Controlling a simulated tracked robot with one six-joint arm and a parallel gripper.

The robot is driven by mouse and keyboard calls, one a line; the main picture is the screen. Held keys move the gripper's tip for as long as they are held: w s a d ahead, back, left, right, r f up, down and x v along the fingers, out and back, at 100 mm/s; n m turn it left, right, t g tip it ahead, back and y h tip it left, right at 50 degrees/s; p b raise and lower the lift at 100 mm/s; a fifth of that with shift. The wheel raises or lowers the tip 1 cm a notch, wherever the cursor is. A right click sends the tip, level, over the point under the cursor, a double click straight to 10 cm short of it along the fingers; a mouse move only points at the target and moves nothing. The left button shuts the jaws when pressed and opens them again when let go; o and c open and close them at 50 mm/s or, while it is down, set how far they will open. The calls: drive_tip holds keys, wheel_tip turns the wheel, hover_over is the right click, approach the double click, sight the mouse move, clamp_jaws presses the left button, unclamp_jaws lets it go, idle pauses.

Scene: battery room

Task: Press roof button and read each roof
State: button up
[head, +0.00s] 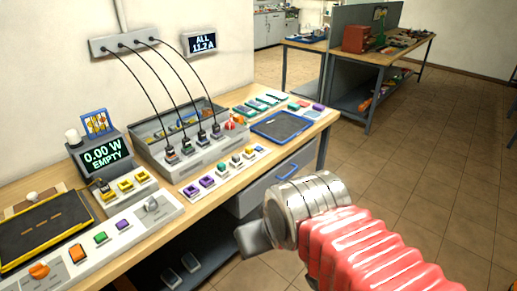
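A control strip (118,239) on the bench's near left carries an orange knob (39,271), an orange button (77,253), a green button (100,236), a purple button (123,225) and a grey knob (152,204). No label marks any as the roof button at this size. A meter (102,158) behind it reads "0.00 W EMPTY". I cannot make out anything clearly as a roof. My gripper (250,240), beyond a silver wrist and red sleeve, hangs in front of the bench, apart from the buttons. Its fingers are mostly hidden, so its opening cannot be told.
A wall display (202,42) reads "ALL 11.2 A". Black cables run from a wall socket strip (125,42) to a grey charger box (190,155). Small coloured blocks (207,181) line the bench, near a blue-rimmed tray (282,126). Open floor (420,180) lies to the right.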

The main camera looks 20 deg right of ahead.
clamp_jaws()
idle(1.4)
